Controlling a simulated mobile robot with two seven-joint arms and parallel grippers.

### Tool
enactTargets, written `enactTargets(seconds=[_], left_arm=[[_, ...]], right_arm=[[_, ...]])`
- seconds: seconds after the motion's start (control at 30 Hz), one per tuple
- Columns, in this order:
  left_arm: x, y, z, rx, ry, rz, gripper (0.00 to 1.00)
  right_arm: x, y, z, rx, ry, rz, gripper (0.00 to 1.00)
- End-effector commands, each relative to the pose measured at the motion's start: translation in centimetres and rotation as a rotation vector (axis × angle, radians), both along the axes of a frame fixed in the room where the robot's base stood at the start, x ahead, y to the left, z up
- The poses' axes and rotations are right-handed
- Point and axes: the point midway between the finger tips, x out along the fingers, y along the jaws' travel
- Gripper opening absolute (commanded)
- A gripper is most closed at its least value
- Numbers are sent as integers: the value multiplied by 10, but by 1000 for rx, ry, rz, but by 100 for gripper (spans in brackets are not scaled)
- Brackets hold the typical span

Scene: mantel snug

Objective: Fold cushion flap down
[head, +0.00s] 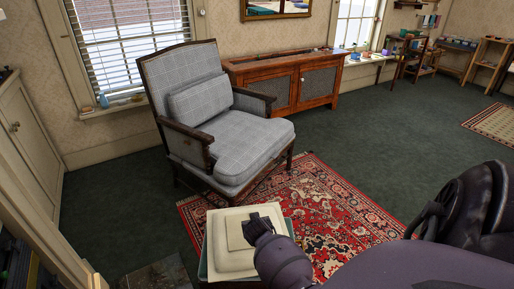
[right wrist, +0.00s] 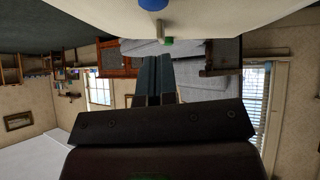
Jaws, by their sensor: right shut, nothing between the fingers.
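A cream cushion (head: 233,260) lies on a low stand (head: 206,262) at the bottom middle of the head view. A small beige flap (head: 236,236) shows on its top. My right gripper (head: 256,229) is over the cushion at the flap's right edge and covers part of it. I cannot tell whether it touches the flap. In the right wrist view, its dark fingers (right wrist: 153,88) are shut together with nothing between them. A pale surface (right wrist: 230,15), perhaps the cushion, fills the top of that view. My left gripper is not in view.
A grey plaid armchair (head: 240,145) stands behind the cushion, with a wooden cabinet (head: 285,82) behind it. A red patterned rug (head: 335,215) lies under and beside the stand. Green carpet (head: 385,145) is open to the right. A pale cabinet (head: 25,145) stands at left.

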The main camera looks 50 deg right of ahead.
Motion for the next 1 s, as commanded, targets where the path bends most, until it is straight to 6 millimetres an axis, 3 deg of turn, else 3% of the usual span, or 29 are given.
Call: enactTargets(seconds=[0.17, 0.6, 1.0], left_arm=[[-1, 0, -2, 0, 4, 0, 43], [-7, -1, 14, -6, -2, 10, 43], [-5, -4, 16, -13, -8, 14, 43]], right_arm=[[-1, 0, -1, 0, 2, 0, 0], [-32, 31, 48, 1, -5, 0, 0], [-40, 37, 52, 1, 1, 0, 0]])
